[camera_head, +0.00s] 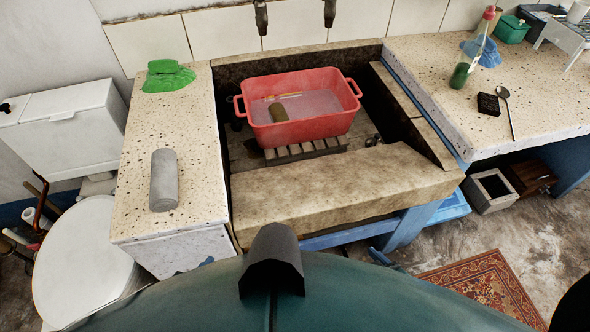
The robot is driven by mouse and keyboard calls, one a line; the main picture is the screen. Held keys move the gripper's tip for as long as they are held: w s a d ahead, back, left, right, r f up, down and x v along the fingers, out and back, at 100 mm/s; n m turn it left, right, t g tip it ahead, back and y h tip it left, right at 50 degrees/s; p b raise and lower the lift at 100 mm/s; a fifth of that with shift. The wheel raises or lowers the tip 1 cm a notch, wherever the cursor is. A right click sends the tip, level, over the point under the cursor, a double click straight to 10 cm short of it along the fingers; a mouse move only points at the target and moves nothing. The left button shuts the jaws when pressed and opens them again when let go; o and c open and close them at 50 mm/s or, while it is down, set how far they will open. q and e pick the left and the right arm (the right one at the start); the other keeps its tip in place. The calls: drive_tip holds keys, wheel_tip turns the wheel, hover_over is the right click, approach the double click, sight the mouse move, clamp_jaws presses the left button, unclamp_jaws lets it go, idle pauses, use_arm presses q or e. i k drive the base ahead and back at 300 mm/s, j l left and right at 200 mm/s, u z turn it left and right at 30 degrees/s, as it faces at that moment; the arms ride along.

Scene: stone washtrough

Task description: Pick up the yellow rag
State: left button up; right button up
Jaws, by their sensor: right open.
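I see no yellow rag for certain in this view. A crumpled green rag (168,76) lies at the back of the left stone counter, and a blue rag (481,52) lies on the right counter. A red basin (306,130) stands in the trough and holds some water, a brown cylinder-like piece and a thin orange-yellow item. Only a small dark part of my right gripper (384,259) shows, low at the front of the trough, apart from the rags. Its jaws are open, and most of it is hidden behind my body. My left gripper is out of view.
The right counter (430,75) bears a green bottle (460,75), a dark block (488,104) and a spoon (507,105). The trough's front ledge (330,190) is bare. A patterned rug (487,285) lies on the floor.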

sight(278, 112)
drive_tip(key=i+l+z, duration=0.1)
drive_tip(key=z, duration=0.4)
drive_tip(key=i+l+z, duration=0.1)
drive_tip(key=z, duration=0.4)
drive_tip(key=i+j+z, duration=0.15)
drive_tip(key=j+z, duration=0.2)
drive_tip(key=j, duration=0.15)
